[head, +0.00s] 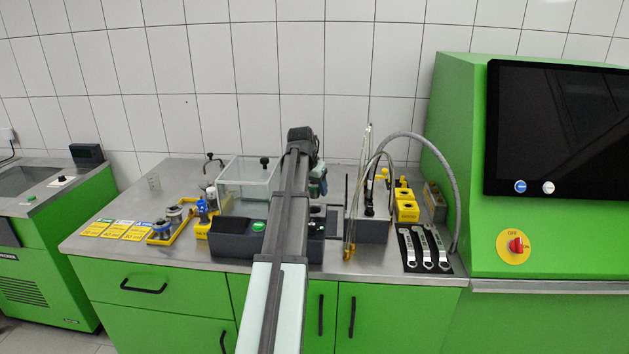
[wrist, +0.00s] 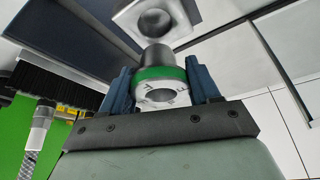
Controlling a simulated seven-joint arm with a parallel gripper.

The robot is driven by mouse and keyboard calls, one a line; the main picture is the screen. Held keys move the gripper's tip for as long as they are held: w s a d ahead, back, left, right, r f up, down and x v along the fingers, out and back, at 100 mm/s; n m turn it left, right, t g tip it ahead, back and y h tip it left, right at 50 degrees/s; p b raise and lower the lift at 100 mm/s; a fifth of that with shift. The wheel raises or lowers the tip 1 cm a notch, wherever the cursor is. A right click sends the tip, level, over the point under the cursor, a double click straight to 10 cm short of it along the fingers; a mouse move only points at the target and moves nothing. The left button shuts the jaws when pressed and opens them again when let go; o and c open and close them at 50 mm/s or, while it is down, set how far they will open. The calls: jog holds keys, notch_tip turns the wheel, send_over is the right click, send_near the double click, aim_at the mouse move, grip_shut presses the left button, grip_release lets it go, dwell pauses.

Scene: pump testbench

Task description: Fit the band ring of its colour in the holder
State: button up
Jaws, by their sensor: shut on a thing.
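My gripper (wrist: 161,78) has blue fingers, shut on a part with a green band (wrist: 150,74). The part has a pale, marked face with a round hole, and a dark grey cylindrical end pointing away from the gripper. Beyond that end, in the wrist view, is a metal block with a round opening (wrist: 124,22); I cannot tell whether the part touches it. In the head view my gripper (head: 318,182) is above the middle of the bench, partly behind my arm. The held part is not clear there, and my arm hides much of what is below.
Yellow fixtures (head: 172,228) and label cards (head: 115,230) are left. A hose post, yellow blocks (head: 406,211) and wrenches on a black mat (head: 425,265) are right.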

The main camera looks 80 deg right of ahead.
aim_at(314, 196)
jog(key=shift+f, duration=1.95)
jog(key=shift+f, duration=0.9)
jog(key=shift+a+f, duration=0.15)
jog(key=shift+f, duration=0.05)
jog(key=shift+a+f, duration=0.1)
jog(key=shift+f, duration=0.15)
jog(key=shift+s+a+f, duration=0.1)
jog(key=shift+a+f, duration=0.15)
jog(key=shift+f, duration=0.3)
jog(key=shift+a+f, duration=0.2)
jog(key=shift+f, duration=0.3)
dwell(0.9)
jog(key=o, duration=1)
jog(key=shift+o, duration=1)
jog(key=shift+r, duration=0.15)
jog(key=shift+o, duration=0.3)
jog(key=shift+s+d+r, duration=0.1)
jog(key=shift+d+r, duration=0.15)
jog(key=shift+r, duration=0.55)
jog(key=shift+d+r, duration=0.2)
jog(key=shift+r, duration=0.55)
jog(key=shift+w+d+r, duration=0.1)
jog(key=shift+r, duration=0.8)
jog(key=shift+w+d+r, duration=0.1)
jog(key=shift+r, duration=0.75)
